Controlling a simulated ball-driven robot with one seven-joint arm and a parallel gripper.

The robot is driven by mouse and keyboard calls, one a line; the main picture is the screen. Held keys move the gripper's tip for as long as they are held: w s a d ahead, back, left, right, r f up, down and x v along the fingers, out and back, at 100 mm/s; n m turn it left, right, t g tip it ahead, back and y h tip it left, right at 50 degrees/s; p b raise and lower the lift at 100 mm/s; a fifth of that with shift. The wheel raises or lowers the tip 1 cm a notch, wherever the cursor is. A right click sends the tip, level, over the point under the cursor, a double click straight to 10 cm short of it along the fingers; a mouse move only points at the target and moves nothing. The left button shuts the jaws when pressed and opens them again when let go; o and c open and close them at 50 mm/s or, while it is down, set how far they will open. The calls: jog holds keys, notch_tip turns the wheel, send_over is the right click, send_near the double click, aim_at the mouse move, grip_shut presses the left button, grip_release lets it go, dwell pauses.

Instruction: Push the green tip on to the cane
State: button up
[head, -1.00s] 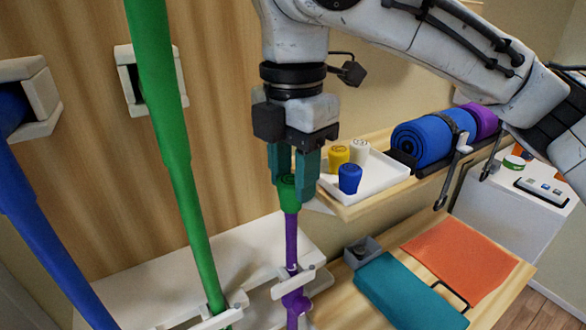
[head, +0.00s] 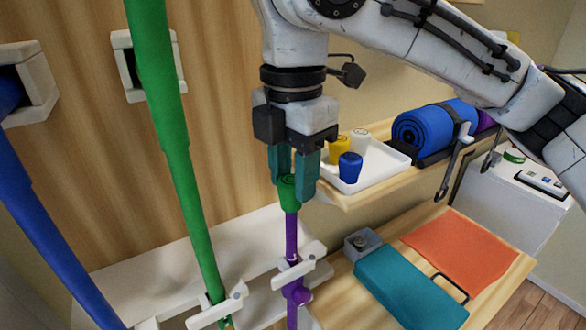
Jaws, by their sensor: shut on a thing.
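The green tip (head: 288,195) is between the two teal fingers of my gripper (head: 293,188), which is shut on it and points straight down. The purple cane (head: 291,236) stands upright below, held by a white clip (head: 299,263). The green tip sits at the top end of the cane, in line with it and apparently touching. The fingers partly hide the tip, so I cannot tell how far it is on the cane.
A green cane (head: 185,170) and a blue cane (head: 50,240) stand at the left. A white tray (head: 378,172) holds yellow, white and blue tips on a wooden shelf.

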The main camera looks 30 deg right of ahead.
jog(key=shift+f, duration=0.1)
jog(key=o, duration=1.7)
jog(key=shift+r, duration=0.2)
jog(key=shift+r+p, duration=3.9)
jog(key=shift+p, duration=0.25)
